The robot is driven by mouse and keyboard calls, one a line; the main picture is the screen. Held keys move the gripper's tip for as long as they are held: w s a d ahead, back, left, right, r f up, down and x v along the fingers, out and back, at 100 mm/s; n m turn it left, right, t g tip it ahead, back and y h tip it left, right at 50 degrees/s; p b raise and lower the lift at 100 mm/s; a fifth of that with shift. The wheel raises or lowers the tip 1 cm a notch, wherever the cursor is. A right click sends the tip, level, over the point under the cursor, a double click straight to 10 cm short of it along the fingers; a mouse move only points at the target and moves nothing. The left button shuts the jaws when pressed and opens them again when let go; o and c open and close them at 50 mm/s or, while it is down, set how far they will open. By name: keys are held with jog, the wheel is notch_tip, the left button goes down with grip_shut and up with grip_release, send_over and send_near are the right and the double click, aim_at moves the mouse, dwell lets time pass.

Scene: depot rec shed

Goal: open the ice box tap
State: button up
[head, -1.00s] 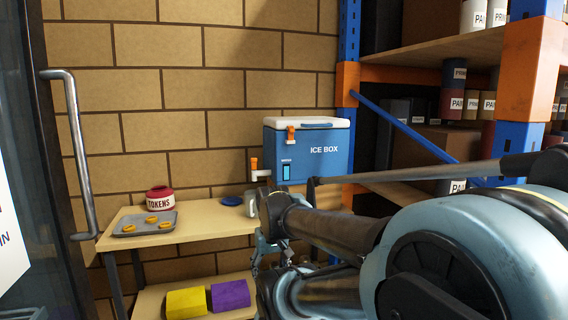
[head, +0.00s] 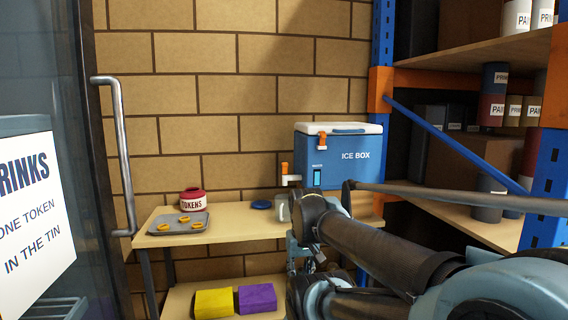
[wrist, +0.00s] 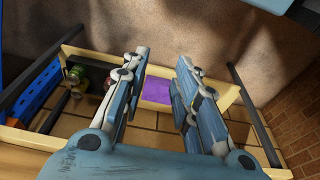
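The ice box (head: 362,165) is blue with a white lid and stands at the right end of the table, against the brick wall. Its tap (head: 290,179) sticks out at the lower left of the box, with an orange lever (head: 284,168) standing upright on it. My gripper (wrist: 162,62) is open and empty in the wrist view, its two fingers well apart. It points down toward the lower shelf, where a purple block (wrist: 157,89) shows between the fingers. In the head view my arm hides part of the table's right end. The tap is not visible in the wrist view.
A greyish cup-like thing (head: 282,208) stands below the tap, partly hidden by my arm. A blue disc (head: 261,204), tokens tin (head: 193,196) and tray (head: 165,228) lie left. A glass door with a handle (head: 122,150) is far left; a storage rack (head: 381,90) is right.

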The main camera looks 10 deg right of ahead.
jog(key=w+r, duration=0.8)
jog(key=r, duration=0.1)
jog(key=w+r, duration=0.4)
jog(key=r, duration=0.1)
jog(key=shift+w+d, duration=0.2)
grip_shut()
jog(key=t, duration=0.1)
send_near(285, 168)
jog(key=s+a, duration=0.2)
jog(key=s, duration=0.3)
jog(key=w+d+r, duration=0.2)
jog(key=w+r, duration=0.2)
jog(key=w, duration=0.8)
jog(key=shift+w+r+t, duration=0.2)
jog(key=shift+w+t, duration=0.05)
jog(key=shift+t, duration=0.05)
notch_tip(285, 168, down, 9)
jog(key=shift+s+f, duration=0.2)
jog(key=shift+s, duration=0.2)
jog(key=shift+s+a, duration=0.1)
jog(key=shift+a, duration=0.1)
